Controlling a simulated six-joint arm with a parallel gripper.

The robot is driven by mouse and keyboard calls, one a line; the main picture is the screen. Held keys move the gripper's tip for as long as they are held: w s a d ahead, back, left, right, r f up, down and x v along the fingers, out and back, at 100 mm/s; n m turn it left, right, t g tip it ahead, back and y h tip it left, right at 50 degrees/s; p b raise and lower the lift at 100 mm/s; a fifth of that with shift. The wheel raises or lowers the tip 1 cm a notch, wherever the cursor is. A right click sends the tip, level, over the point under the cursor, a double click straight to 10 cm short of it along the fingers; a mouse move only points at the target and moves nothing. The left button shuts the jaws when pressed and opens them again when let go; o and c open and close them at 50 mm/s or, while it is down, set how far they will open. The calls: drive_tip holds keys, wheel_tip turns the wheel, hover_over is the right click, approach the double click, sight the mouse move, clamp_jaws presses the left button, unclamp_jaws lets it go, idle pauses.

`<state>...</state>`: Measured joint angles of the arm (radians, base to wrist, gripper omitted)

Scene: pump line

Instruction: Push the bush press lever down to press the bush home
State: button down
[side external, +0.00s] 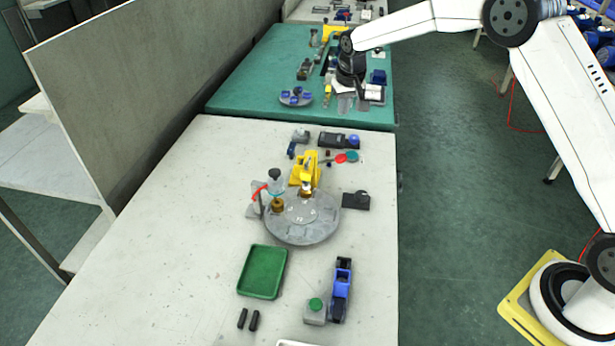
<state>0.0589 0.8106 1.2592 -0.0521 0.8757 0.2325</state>
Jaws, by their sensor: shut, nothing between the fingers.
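A yellow press-like stand (305,172) is at the back edge of a round grey disc (302,232) on the near pale table. A small grey fixture with a red handle (259,191) is at the disc's left edge. Which of these carries the bush press lever is too small to tell. A brass-brown part (277,204) sits at the disc's left side, below a black-knobbed piece (275,174). Another small brown part is under the yellow stand. My gripper (360,94) is far behind, low over the green table, shut and empty, well apart from the disc. Its fingertips are hard to make out.
A green tray (262,272), a blue-and-black device (341,290) and a green-button box (315,311) lie in front. A dark block (356,200) is right of the disc. Small parts stand behind it. A tall grey panel (150,90) borders the left. The table's left side is clear.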

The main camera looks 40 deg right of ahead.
drive_tip(key=shift+r, duration=0.2)
drive_tip(key=shift+r, duration=0.5)
drive_tip(key=shift+r, duration=0.1)
drive_tip(key=shift+w+v, duration=0.25)
drive_tip(key=shift+v, duration=0.9)
drive_tip(key=shift+w+v, duration=0.25)
drive_tip(key=shift+v, duration=0.95)
drive_tip(key=shift+d+r, duration=0.1)
drive_tip(key=s+a+f+n, duration=0.1)
drive_tip(key=s+f, duration=0.1)
drive_tip(key=s, duration=0.8)
drive_tip(key=s+a+f+n, duration=0.1)
drive_tip(key=s+f, duration=0.2)
drive_tip(key=s, duration=0.8)
drive_tip(key=s+a+f+n, duration=0.1)
drive_tip(key=s+a+f, duration=0.1)
drive_tip(key=s, duration=0.8)
drive_tip(key=shift+s+f+y, duration=0.3)
drive_tip(key=shift+s, duration=0.05)
